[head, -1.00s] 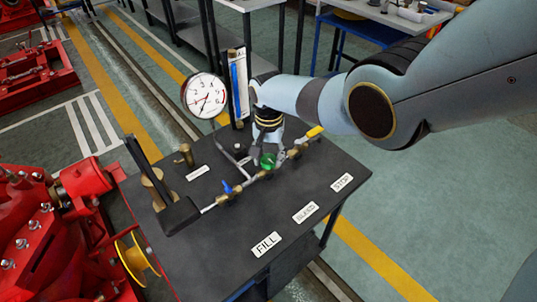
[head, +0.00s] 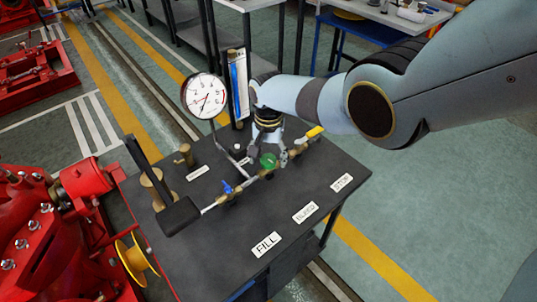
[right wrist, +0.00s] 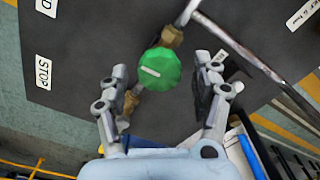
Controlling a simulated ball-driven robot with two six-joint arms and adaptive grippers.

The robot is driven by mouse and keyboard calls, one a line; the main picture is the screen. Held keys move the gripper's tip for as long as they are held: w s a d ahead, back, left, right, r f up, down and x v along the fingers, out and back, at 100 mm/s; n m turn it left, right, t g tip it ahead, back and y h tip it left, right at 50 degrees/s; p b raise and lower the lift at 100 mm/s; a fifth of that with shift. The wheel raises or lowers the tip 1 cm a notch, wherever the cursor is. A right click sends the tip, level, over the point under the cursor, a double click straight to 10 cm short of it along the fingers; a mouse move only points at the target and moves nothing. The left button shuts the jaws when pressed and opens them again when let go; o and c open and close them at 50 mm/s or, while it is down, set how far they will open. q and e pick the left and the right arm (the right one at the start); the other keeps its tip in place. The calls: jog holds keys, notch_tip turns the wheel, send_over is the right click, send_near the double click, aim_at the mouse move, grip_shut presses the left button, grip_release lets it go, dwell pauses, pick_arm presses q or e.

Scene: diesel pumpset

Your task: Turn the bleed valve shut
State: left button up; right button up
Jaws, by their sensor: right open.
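The bleed valve is a round green knob (head: 268,160) on the brass and steel pipe line, behind the BLEED label (head: 305,213). It also shows in the right wrist view (right wrist: 159,69), with a pale mark across its top. My right gripper (head: 268,155) points down over the knob. In the right wrist view its two open fingers (right wrist: 161,72) stand on either side of the knob, with visible gaps. My left gripper is not in view.
A blue-handled valve (head: 228,187) and a yellow-handled valve (head: 315,132) sit on the same line, on either side. A round pressure gauge (head: 204,96) and a blue sight column (head: 238,85) stand behind. A black lever (head: 140,160) rises at the left.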

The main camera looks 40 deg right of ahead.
aim_at(269, 158)
notch_tip(269, 158, up, 12)
dwell(0.6)
dwell(0.4)
